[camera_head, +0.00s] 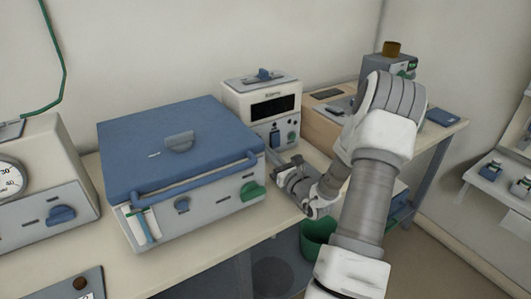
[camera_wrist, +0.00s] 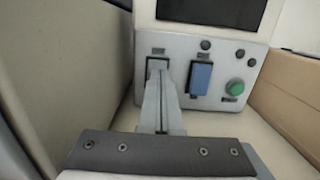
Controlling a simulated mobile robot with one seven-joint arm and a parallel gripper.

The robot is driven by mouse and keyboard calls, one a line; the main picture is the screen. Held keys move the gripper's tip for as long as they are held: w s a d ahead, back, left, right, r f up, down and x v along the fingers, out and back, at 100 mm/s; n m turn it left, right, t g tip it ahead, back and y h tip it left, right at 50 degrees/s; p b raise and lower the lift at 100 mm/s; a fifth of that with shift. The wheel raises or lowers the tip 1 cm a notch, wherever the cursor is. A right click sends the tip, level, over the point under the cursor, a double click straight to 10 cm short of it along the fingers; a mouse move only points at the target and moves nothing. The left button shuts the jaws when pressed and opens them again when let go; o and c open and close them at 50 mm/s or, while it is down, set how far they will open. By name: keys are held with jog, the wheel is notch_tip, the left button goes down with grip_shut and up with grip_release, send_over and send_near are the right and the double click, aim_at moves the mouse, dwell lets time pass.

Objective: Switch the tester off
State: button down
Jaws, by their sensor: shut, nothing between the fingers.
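The tester appears to be the white box with a dark display (camera_head: 270,106), standing behind the blue-lidded unit. Its lower front panel fills the top of the wrist view (camera_wrist: 218,50). The panel carries a blue rocker switch (camera_wrist: 200,78), a green round button (camera_wrist: 235,88) and small dark knobs. My gripper (camera_wrist: 158,66) is shut and empty, its fingertips at the panel left of the blue switch, over a dark-edged slot or switch that they partly hide. I cannot tell whether they touch it. In the head view my gripper (camera_head: 275,162) is low in front of the tester.
The blue-lidded unit (camera_head: 160,130) stands close left of my gripper. A wooden box (camera_head: 322,128) is at the tester's right. A gauge unit (camera_head: 40,170) stands far left. A green bin (camera_head: 318,238) is below the bench edge.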

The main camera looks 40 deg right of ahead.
jog(key=s, duration=0.3)
jog(key=s+r+p, duration=0.1)
jog(key=s, duration=0.7)
jog(key=shift+a+r, duration=0.25)
jog(key=shift+r, duration=0.1)
